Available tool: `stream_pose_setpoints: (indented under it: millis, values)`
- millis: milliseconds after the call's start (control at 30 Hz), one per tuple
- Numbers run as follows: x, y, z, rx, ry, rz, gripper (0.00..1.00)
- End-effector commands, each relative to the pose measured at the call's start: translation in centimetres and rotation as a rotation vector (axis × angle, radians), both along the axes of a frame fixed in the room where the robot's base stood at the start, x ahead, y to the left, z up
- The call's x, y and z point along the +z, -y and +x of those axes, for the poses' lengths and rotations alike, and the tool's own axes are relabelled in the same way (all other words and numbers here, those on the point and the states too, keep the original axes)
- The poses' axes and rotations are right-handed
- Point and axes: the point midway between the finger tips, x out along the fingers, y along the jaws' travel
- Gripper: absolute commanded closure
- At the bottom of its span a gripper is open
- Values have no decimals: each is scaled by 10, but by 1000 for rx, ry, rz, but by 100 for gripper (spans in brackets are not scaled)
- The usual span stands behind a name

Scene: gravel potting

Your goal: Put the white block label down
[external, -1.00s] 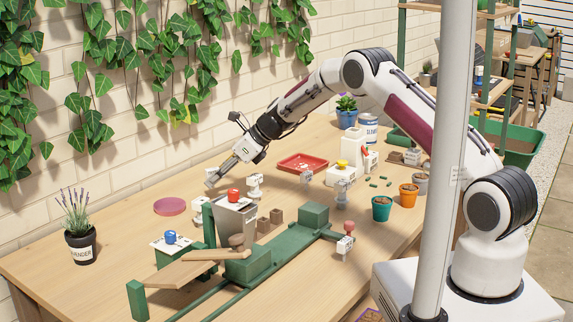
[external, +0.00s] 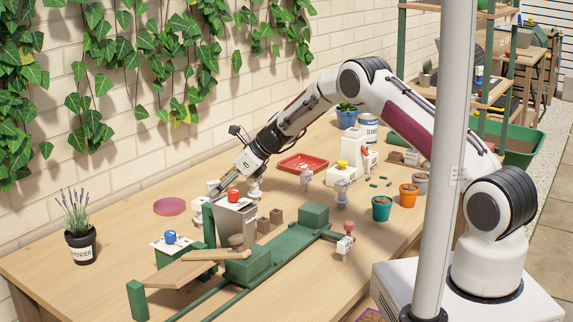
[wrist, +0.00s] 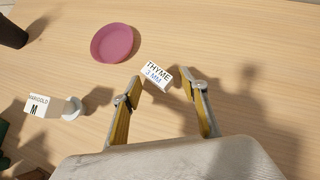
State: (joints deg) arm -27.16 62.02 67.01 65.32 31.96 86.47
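The white block label (wrist: 157,75), printed "THYME 3 MM", shows in the wrist view between and just past my fingertips. In the external view the white block (external: 212,187) is low over or on the table behind the grey hopper. My gripper (wrist: 167,85) has its two fingers spread, with a clear gap between the label and the right finger. The left fingertip is close to the label; I cannot tell whether it touches. In the external view my gripper (external: 222,187) is low beside the block, its fingers partly hidden. Whether the block rests fully on the wood is unclear.
A pink saucer (wrist: 112,43) lies beyond the label. A "MARIGOLD M" block (wrist: 40,105) stands to the left in the wrist view. The grey hopper (external: 236,222) with a red block on top is close to my gripper. Bare wood lies to the right in the wrist view.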

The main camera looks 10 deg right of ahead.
Motion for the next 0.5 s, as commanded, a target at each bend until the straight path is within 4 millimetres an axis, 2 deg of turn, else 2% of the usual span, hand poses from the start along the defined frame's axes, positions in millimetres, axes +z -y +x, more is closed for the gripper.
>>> stream_pose_setpoints:
  millis: [500]
  values:
    - [5,1,0,0,0,-1,56]
